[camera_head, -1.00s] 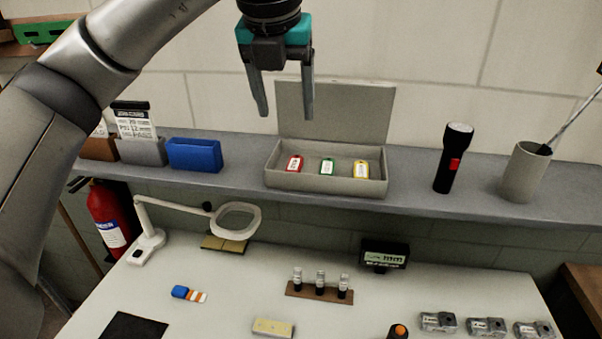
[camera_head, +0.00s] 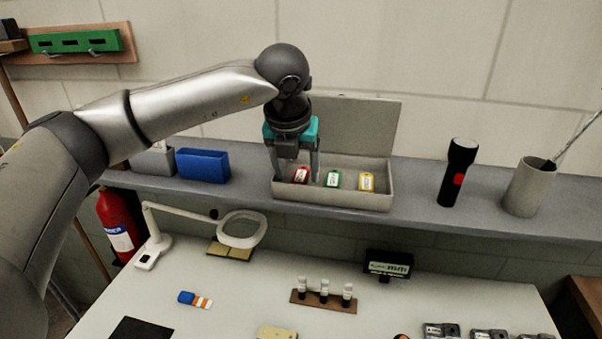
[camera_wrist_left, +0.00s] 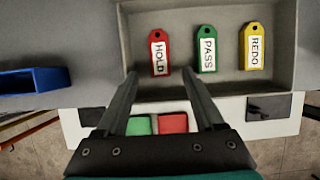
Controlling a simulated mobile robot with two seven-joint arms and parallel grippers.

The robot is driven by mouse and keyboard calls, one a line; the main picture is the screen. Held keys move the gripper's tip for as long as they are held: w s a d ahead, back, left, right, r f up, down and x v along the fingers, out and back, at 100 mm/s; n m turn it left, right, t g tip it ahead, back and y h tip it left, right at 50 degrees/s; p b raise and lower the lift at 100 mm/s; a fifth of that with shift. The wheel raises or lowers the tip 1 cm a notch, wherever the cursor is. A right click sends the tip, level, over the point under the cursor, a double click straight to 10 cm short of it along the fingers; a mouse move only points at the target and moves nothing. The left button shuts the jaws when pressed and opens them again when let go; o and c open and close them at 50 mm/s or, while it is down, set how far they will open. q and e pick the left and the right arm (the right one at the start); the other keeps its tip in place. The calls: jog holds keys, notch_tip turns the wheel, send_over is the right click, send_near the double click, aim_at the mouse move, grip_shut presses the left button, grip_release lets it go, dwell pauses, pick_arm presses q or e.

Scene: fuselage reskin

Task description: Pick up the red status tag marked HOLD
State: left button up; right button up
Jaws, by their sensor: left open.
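The red tag marked HOLD (camera_wrist_left: 158,55) lies in the open grey box (camera_head: 333,197) on the shelf; it also shows in the head view (camera_head: 300,175). The green PASS tag (camera_wrist_left: 207,50) and the yellow REDO tag (camera_wrist_left: 254,48) lie to its right in the same box. My left gripper (camera_head: 298,177) is open and points down at the left part of the box. In the left wrist view its fingers (camera_wrist_left: 160,74) spread toward the red tag's lower end, with nothing between them. My right gripper is not in view.
The box's raised lid (camera_head: 355,125) stands behind the tags. A blue bin (camera_head: 203,166) is left of the box, and a black flashlight (camera_head: 457,172) and a grey cup (camera_head: 528,188) are to the right. A magnifier lamp (camera_head: 242,230) stands on the table below.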

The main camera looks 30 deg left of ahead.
pick_arm(q)
jog(key=shift+x, duration=0.95)
jog(key=shift+d, duration=0.1)
jog(key=shift+c, duration=0.2)
grip_shut()
